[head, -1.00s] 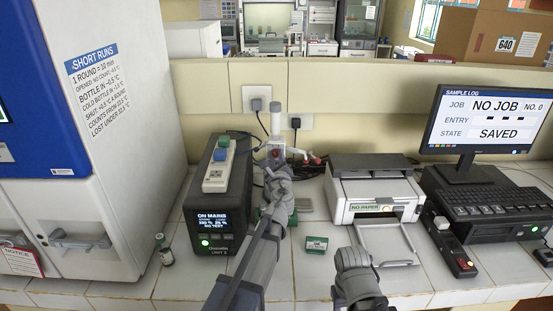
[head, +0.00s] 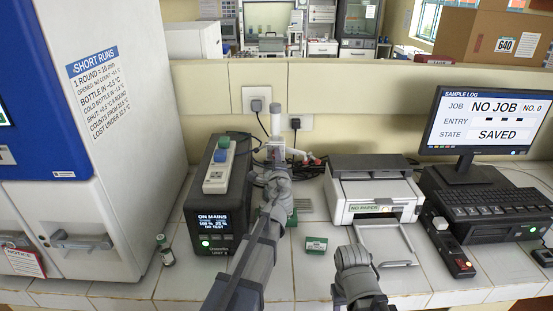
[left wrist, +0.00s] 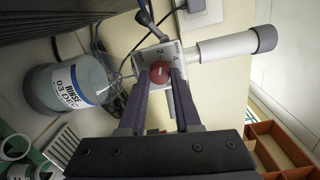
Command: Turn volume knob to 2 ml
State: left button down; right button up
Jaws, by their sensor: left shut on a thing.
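The dispenser (head: 276,124) stands upright at the back of the bench in the head view, its white barrel and grey cap clear of my arm. In the left wrist view the dispenser barrel (left wrist: 227,47) lies sideways, with a pale dial plate beside it. The round red volume knob (left wrist: 160,72) sits on that plate, with a 2 printed near it; its exact setting is too small to read. My left gripper (left wrist: 160,78) is shut on the knob, a finger on each side. In the head view the gripper (head: 275,165) hides the knob. Of my right arm only a link shows.
A rinse bottle (left wrist: 72,86) lies left of the dial in the wrist view. A black power unit (head: 213,210) stands left of my left arm, a printer (head: 373,187) to its right. A small vial (head: 165,250) and a green-and-white block (head: 316,245) stand in front.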

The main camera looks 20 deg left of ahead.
pick_arm(q)
jog(key=shift+n, duration=0.6)
jog(key=c, duration=0.6)
grip_release()
jog(key=v, duration=0.8)
